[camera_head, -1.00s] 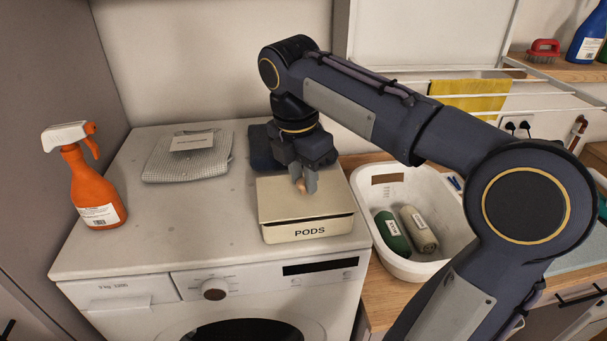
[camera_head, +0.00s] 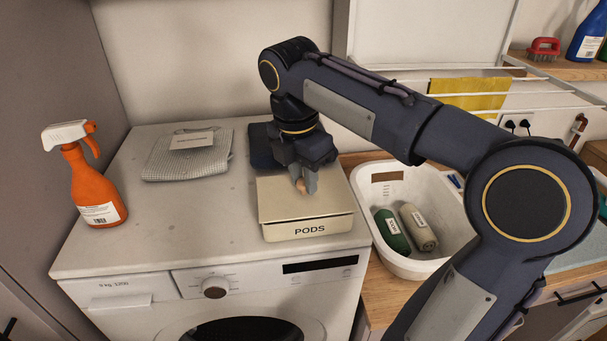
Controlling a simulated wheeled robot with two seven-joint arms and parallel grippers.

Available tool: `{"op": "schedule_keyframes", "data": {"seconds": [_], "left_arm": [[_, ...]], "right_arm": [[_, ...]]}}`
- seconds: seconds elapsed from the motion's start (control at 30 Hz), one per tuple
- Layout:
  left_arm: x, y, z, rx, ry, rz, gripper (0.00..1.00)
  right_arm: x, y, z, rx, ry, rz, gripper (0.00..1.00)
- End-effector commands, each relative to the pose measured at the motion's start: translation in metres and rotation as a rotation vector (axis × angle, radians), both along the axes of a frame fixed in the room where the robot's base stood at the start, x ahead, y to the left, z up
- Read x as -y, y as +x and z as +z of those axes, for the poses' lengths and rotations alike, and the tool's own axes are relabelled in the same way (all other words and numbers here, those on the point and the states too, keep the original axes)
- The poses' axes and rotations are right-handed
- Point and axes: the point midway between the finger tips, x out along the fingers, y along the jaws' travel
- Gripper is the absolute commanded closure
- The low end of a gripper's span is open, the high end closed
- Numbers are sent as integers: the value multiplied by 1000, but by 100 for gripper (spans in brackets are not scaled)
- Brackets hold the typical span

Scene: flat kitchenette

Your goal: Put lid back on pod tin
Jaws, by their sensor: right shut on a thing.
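The pod tin (camera_head: 309,229), cream with "PODS" on its front, stands on top of the washing machine. Its cream lid (camera_head: 286,203) lies over the tin's top and looks level, with no dark gap showing along the front edge. My right gripper (camera_head: 304,187) points down over the lid and is shut on the small wooden knob (camera_head: 302,187) of the lid. The gripper hides part of the knob and the back of the lid. My left gripper is out of view.
An orange spray bottle (camera_head: 93,187) and a folded grey cloth (camera_head: 190,157) with a card stand left on the washing machine (camera_head: 150,230). A dark folded cloth (camera_head: 262,150) lies behind the tin. A white basin (camera_head: 362,205) with two rolled items is close on the right.

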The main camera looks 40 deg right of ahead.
Motion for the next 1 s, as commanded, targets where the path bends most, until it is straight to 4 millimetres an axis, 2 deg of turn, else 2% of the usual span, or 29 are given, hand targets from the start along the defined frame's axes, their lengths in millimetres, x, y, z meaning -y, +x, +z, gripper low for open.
{"op": "schedule_keyframes", "data": {"seconds": [0.67,0.7,0.87,1.0], "left_arm": [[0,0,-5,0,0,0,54],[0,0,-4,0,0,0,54],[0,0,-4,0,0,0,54],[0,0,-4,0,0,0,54]], "right_arm": [[0,0,-8,0,0,-1,99],[0,0,-8,0,0,-1,70],[0,0,-8,0,0,-1,50],[0,0,-8,0,0,-1,50]]}}
